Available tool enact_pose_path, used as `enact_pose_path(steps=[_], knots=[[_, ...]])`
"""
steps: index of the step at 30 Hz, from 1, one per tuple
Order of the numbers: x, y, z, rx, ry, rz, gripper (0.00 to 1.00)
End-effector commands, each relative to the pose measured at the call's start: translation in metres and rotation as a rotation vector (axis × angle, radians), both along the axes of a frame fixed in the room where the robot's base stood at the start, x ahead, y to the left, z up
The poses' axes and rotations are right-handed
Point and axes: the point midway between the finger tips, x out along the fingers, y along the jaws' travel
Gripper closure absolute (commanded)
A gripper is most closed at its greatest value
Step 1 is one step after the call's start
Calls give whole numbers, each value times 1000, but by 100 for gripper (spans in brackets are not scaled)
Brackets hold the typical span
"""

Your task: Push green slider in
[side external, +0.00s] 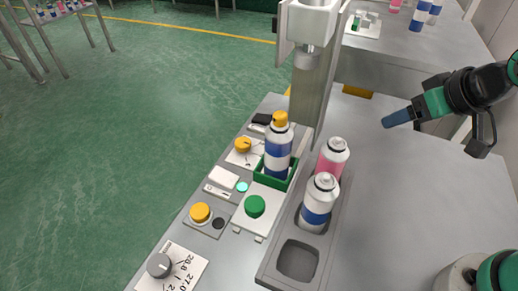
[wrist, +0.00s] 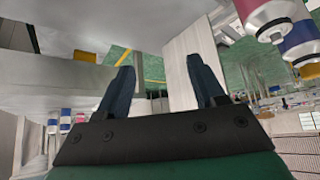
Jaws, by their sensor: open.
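A green square holder (side external: 263,174) sits on the white slide plate at the crimping station, with a blue and white can with a yellow cap (side external: 278,148) upright in it. A round green knob (side external: 255,206) stands on the front part of the white plate (side external: 247,224). The holder is just in front of and below the crimping head (side external: 307,58). My gripper (side external: 388,122) is in the air at the right, well apart from the slider and pointing left. In the wrist view my gripper (wrist: 161,62) has its two dark fingers spread with nothing between them.
A grey rack holds a pink can (side external: 332,157) and a blue and white can (side external: 319,202), between my gripper and the slider; its front slot (side external: 297,262) is empty. Yellow buttons (side external: 200,213) and a dial (side external: 158,265) line the left side.

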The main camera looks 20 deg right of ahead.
Motion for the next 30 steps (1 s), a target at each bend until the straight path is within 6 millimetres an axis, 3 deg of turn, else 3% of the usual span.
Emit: enact_pose_path(steps=[14,15,18,23,27,30], knots=[[0,0,0,0,0,0,38],[0,0,0,0,0,0,27],[0,0,3,0,0,0,27],[0,0,22,0,0,0,27],[0,0,49,0,0,0,27],[6,17,57,7,46,52,27]])
